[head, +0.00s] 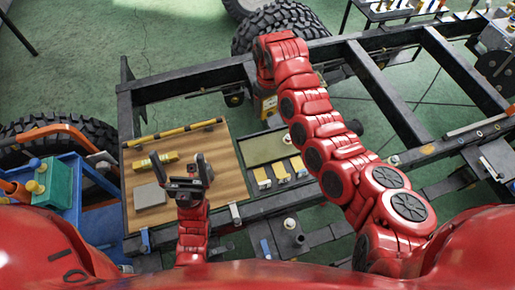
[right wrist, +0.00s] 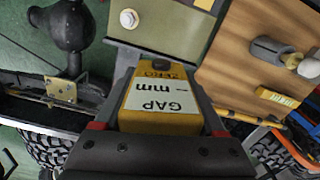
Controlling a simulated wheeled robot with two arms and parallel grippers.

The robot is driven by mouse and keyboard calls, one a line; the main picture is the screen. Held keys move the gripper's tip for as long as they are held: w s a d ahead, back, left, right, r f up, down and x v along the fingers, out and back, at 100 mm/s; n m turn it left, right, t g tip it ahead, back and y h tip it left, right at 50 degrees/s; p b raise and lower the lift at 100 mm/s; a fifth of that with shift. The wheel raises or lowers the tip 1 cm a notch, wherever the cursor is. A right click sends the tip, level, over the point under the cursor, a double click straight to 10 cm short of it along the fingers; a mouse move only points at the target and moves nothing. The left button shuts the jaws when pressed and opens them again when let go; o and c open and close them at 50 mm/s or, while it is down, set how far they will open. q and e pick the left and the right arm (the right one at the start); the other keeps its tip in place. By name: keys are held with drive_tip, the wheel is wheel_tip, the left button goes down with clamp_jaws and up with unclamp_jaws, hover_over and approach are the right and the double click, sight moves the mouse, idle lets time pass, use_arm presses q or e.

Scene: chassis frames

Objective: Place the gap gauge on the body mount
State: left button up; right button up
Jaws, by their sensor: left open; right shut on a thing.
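The gap gauge (right wrist: 160,103) is a yellow block with a white label reading "GAP - mm", upside down in the right wrist view. My right gripper (right wrist: 162,88) is shut on it, one dark finger along each side. In the head view the gauge (head: 269,104) shows as a small yellow patch below the end of my right arm, near the far chassis rail. An olive plate (right wrist: 195,22) with a bolt lies just beyond the gauge in the right wrist view. I cannot tell which part is the body mount. My left gripper (head: 187,165) is open and empty above the wooden board.
Several small yellow-and-white blocks (head: 280,171) sit by the olive plate. Black chassis rails (head: 385,92) surround the area, with tyres beyond.

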drive_tip(key=s+a+f+m, duration=0.1)
drive_tip(key=s+f, duration=0.2)
drive_tip(key=s, duration=0.4)
drive_tip(key=s+a+f+m+p, duration=0.1)
drive_tip(key=s+f, duration=0.3)
drive_tip(key=s, duration=0.3)
drive_tip(key=s+a+f+m, duration=0.1)
drive_tip(key=s+f, duration=0.2)
drive_tip(key=s, duration=0.3)
drive_tip(key=w+b, duration=0.1)
drive_tip(key=w, duration=0.2)
drive_tip(key=w+f+b, duration=0.1)
drive_tip(key=w, duration=0.2)
drive_tip(key=w+b, duration=0.1)
drive_tip(key=w, duration=0.3)
drive_tip(key=shift+f, duration=0.15)
drive_tip(key=p, duration=0.1)
hover_over(257, 149)
drive_tip(key=s, duration=0.1)
drive_tip(key=shift+s+d+r, duration=0.1)
drive_tip(key=shift+r, duration=0.1)
drive_tip(key=shift+w+f, duration=0.25)
drive_tip(key=shift+w, duration=0.3)
drive_tip(key=shift+f+p, duration=0.7)
drive_tip(key=shift+d+f, duration=0.1)
drive_tip(key=shift+f, duration=0.95)
